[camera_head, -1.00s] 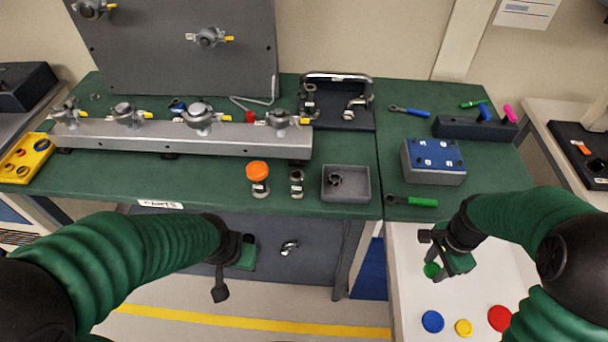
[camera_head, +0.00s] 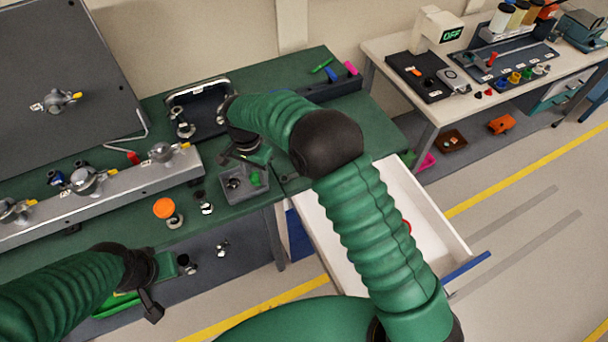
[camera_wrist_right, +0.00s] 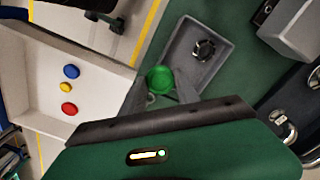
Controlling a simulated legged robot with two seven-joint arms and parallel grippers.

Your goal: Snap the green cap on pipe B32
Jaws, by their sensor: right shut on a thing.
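My right gripper (camera_head: 246,170) is shut on the green cap (camera_head: 255,179), above the grey tray (camera_head: 236,199) on the green bench. In the right wrist view the green cap (camera_wrist_right: 160,79) sits between the fingertips near the tray's edge (camera_wrist_right: 172,45). A dark ring-shaped fitting (camera_wrist_right: 204,49) lies in that tray. Left of the tray stand an uncapped pipe stub (camera_head: 206,207) and a stub with an orange cap (camera_head: 164,208). Their labels are too small to read, so I cannot tell which is B32. My left gripper (camera_head: 168,284) is open and empty in front of the bench.
A grey pipe manifold with valves (camera_head: 100,197) runs along the bench at left. An open white drawer (camera_head: 440,235) juts out at right; the wrist view shows blue (camera_wrist_right: 71,71), yellow (camera_wrist_right: 65,87) and red (camera_wrist_right: 69,108) caps in it. A second bench (camera_head: 400,45) stands at the back right.

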